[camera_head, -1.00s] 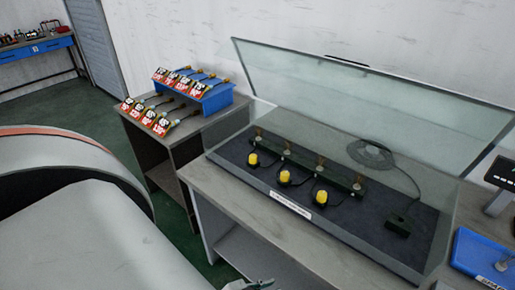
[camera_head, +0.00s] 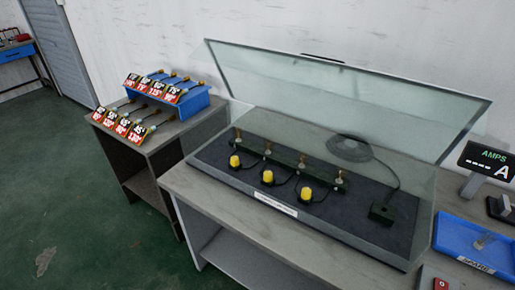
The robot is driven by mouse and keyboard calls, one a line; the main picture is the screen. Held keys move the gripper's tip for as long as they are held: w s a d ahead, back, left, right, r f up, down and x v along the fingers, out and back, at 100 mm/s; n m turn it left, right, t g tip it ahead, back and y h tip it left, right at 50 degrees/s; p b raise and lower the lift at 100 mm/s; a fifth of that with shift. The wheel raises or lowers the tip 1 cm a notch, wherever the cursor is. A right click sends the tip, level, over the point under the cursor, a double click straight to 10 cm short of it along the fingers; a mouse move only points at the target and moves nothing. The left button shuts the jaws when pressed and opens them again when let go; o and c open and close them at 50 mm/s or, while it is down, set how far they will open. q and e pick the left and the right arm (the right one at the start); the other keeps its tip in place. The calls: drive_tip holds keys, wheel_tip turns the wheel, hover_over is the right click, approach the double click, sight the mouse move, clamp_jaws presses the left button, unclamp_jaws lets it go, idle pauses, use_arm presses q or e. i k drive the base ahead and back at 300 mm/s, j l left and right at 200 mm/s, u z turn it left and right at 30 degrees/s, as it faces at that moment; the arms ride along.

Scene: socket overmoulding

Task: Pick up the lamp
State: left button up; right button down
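I cannot tell for sure which thing is the lamp. A small clear and metallic item (camera_head: 485,240), possibly a lamp, lies in a blue tray (camera_head: 451,243) at the right edge. Three yellow-topped pieces, the left (camera_head: 235,161), middle (camera_head: 267,177) and right (camera_head: 305,194), sit on a dark board inside a clear case (camera_head: 345,70) with its lid raised. Neither gripper is in view.
A black rail (camera_head: 290,160) with several upright brass fittings and a coiled cable (camera_head: 350,148) are in the case. A blue rack (camera_head: 190,104) with red-and-white tags stands on the left table. An AMPS display (camera_head: 488,160) is at right. Green floor is open at left.

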sight(268, 143)
drive_tip(key=j+z, duration=0.8)
drive_tip(key=z, duration=0.15)
drive_tip(key=j+z, duration=0.5)
drive_tip(key=k+l, duration=0.05)
drive_tip(key=l, duration=0.05)
